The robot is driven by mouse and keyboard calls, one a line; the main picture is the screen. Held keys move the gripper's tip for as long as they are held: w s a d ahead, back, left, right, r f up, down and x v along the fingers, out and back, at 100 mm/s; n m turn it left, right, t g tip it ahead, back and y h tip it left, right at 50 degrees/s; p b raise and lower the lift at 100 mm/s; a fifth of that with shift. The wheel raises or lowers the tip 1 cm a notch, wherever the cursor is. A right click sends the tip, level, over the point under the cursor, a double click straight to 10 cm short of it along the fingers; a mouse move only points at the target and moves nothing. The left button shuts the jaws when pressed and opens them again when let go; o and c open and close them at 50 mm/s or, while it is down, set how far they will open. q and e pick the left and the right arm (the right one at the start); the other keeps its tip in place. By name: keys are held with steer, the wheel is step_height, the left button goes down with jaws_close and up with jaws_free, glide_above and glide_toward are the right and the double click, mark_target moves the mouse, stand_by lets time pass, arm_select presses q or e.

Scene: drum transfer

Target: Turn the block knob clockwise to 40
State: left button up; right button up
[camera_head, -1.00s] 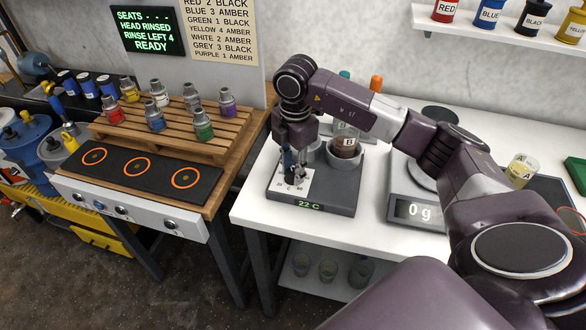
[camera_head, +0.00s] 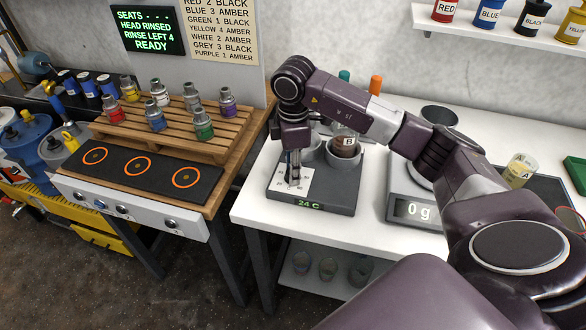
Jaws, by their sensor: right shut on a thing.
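The heating block (camera_head: 335,197) is a dark grey unit on the white bench, with a green readout (camera_head: 308,205) that shows 24 C. Its white dial plate (camera_head: 301,181) sits at the block's left front. My right gripper (camera_head: 293,179) points down over this plate and is shut on the block knob, which its fingers mostly hide. A brown bottle (camera_head: 345,146) marked B stands in a round well at the back of the block. My left gripper is not in view.
A scale (camera_head: 411,207) reading 0 g stands to the right of the block, with a jar (camera_head: 520,171) marked A beyond it. A wooden pallet (camera_head: 176,125) with several small drums is at the left, behind a black strip with orange rings.

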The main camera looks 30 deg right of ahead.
steer(key=shift+w+r, duration=0.1)
steer(key=shift+r, duration=0.05)
steer(key=o, duration=1.1)
steer(key=shift+o, duration=0.2)
step_height(320, 180, up, 12)
steer(key=shift+s, duration=0.3)
steer(key=shift+a, duration=0.1)
